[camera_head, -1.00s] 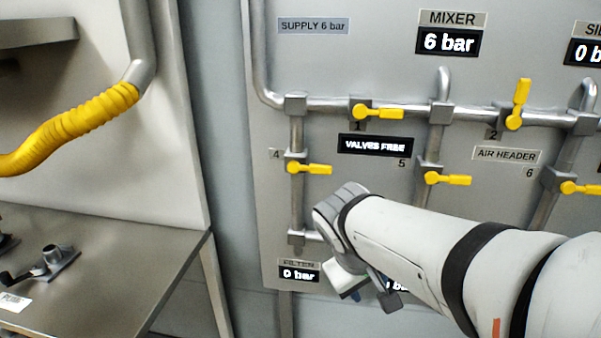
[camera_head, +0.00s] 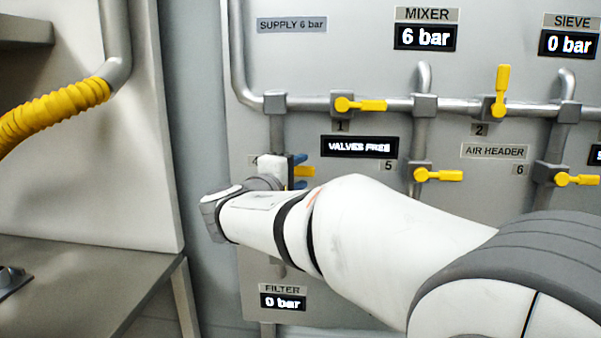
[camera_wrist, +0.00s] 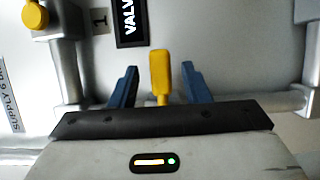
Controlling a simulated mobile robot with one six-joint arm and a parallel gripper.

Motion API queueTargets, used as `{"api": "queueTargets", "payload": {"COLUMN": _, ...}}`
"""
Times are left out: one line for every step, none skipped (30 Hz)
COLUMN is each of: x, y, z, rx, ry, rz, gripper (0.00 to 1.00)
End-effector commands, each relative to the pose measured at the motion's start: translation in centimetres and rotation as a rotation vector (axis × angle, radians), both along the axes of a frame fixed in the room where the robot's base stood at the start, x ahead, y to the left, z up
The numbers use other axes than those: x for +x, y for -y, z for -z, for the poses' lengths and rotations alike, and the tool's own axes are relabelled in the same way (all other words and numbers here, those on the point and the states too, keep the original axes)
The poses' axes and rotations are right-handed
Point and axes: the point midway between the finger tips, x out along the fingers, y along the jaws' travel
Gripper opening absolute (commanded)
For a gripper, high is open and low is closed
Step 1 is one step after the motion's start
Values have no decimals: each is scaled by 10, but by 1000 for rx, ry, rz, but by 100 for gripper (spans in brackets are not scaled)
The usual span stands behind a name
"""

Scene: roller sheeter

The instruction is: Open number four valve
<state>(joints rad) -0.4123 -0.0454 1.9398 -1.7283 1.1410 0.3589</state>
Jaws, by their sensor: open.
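Valve 4's yellow handle (camera_head: 305,171) shows beside the "4" label, mostly hidden behind my wrist. What shows of it points right, across the vertical pipe. My gripper (camera_head: 298,170) is at the handle, with one blue finger above it and one below. In the wrist view the handle (camera_wrist: 160,75) stands between the two open fingers of my gripper (camera_wrist: 160,85), with a gap on both sides. The valve body is hidden by my gripper in both views.
Valve 1 (camera_head: 358,105) is above, valve 2 (camera_head: 501,90) upper right, and valve 5 (camera_head: 438,175) to the right. A display (camera_head: 360,147) reads "VALVES FREE". The filter display (camera_head: 283,301) reads 0 bar. A metal table (camera_head: 90,285) stands lower left.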

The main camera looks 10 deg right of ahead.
Motion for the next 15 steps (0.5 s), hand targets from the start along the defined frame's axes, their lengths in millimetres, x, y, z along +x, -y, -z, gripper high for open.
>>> {"api": "queueTargets", "payload": {"x": 7, "y": 7, "z": 1, "rx": 0, "ry": -1, "rz": 4, "gripper": 43}}
{"api": "queueTargets", "payload": {"x": 10, "y": 10, "z": 1, "rx": 1, "ry": -2, "rz": 4, "gripper": 43}}
{"api": "queueTargets", "payload": {"x": 15, "y": 14, "z": 1, "rx": 1, "ry": -2, "rz": 5, "gripper": 43}}
{"api": "queueTargets", "payload": {"x": 18, "y": 16, "z": 1, "rx": 1, "ry": -2, "rz": 4, "gripper": 43}}
{"api": "queueTargets", "payload": {"x": 20, "y": 19, "z": 1, "rx": 1, "ry": -2, "rz": 3, "gripper": 43}}
{"api": "queueTargets", "payload": {"x": 23, "y": 21, "z": 1, "rx": 1, "ry": -2, "rz": 4, "gripper": 43}}
{"api": "queueTargets", "payload": {"x": 25, "y": 23, "z": 1, "rx": 1, "ry": -2, "rz": 3, "gripper": 43}}
{"api": "queueTargets", "payload": {"x": 27, "y": 24, "z": 1, "rx": 1, "ry": -2, "rz": 2, "gripper": 43}}
{"api": "queueTargets", "payload": {"x": 29, "y": 25, "z": 1, "rx": 1, "ry": -2, "rz": 2, "gripper": 43}}
{"api": "queueTargets", "payload": {"x": 30, "y": 26, "z": 1, "rx": 1, "ry": -2, "rz": 1, "gripper": 43}}
{"api": "queueTargets", "payload": {"x": 30, "y": 27, "z": 1, "rx": 1, "ry": -2, "rz": 1, "gripper": 43}}
{"api": "queueTargets", "payload": {"x": 31, "y": 27, "z": 1, "rx": 1, "ry": -2, "rz": 1, "gripper": 43}}
{"api": "queueTargets", "payload": {"x": 31, "y": 27, "z": 1, "rx": 1, "ry": -2, "rz": 1, "gripper": 43}}
{"api": "queueTargets", "payload": {"x": 31, "y": 27, "z": 1, "rx": 1, "ry": -2, "rz": 1, "gripper": 43}}
{"api": "queueTargets", "payload": {"x": 31, "y": 27, "z": 1, "rx": 1, "ry": -2, "rz": 1, "gripper": 43}}
